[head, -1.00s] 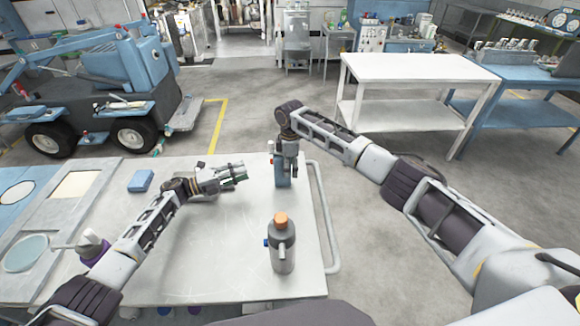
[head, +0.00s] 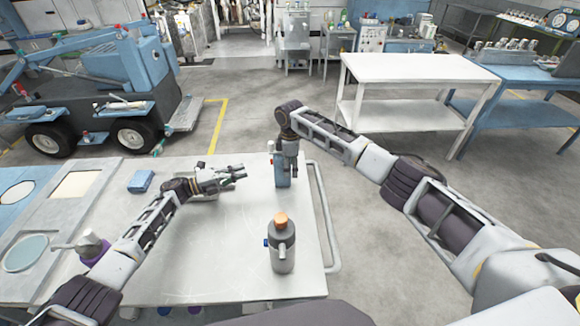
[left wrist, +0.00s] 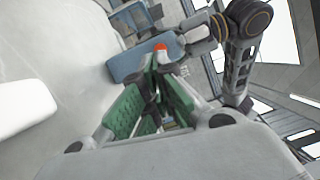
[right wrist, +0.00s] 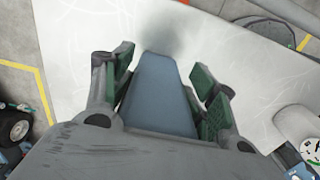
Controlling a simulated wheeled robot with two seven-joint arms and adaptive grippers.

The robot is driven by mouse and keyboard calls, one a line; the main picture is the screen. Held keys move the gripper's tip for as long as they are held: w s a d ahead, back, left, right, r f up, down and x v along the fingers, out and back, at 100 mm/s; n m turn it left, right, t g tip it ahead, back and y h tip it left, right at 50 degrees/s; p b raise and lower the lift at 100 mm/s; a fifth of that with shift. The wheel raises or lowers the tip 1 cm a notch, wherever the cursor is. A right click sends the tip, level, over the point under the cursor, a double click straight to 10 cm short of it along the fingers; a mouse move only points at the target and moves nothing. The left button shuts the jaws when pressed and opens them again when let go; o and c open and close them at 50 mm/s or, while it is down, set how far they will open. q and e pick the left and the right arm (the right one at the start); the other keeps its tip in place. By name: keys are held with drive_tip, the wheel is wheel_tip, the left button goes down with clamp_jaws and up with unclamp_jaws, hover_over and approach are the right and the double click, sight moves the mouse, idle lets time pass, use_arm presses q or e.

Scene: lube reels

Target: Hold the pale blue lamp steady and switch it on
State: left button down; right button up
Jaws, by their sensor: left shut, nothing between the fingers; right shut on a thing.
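The pale blue lamp (head: 281,178) stands upright near the table's far right corner. In the left wrist view the lamp (left wrist: 127,66) has an orange-red button (left wrist: 160,47) at one end. My right gripper (head: 288,153) comes down on the lamp from above and is shut on it. In the right wrist view the lamp (right wrist: 160,95) sits between the green-padded fingers. My left gripper (head: 241,171) is shut and empty, left of the lamp, with a gap between them. In the left wrist view its fingertips (left wrist: 163,68) point toward the button side.
A grey bottle with an orange cap (head: 282,250) stands at the table's front right. A blue block (head: 141,181) lies behind my left forearm. The white table (head: 215,250) is clear between them. A rail (head: 325,215) runs along its right edge.

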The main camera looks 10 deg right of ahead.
sight(272, 162)
idle(0.7)
use_arm(q)
drive_tip(key=shift+w+a+r+m+t+y, duration=0.25)
drive_tip(key=shift+w+t+y, duration=0.5)
drive_tip(key=shift+t, duration=0.4)
drive_tip(key=shift+w+a+r+m+t+y, duration=0.25)
drive_tip(key=shift+w+t+y, duration=0.45)
drive_tip(key=shift+t, duration=0.4)
drive_tip(key=shift+w+a+r+m+t+y, duration=0.25)
drive_tip(key=shift+w+t+y, duration=0.45)
drive_tip(key=shift+t, duration=0.45)
drive_tip(key=shift+d, duration=0.2)
drive_tip(key=s+d, duration=0.1)
drive_tip(key=d, duration=0.7)
drive_tip(key=shift+s+d, duration=0.15)
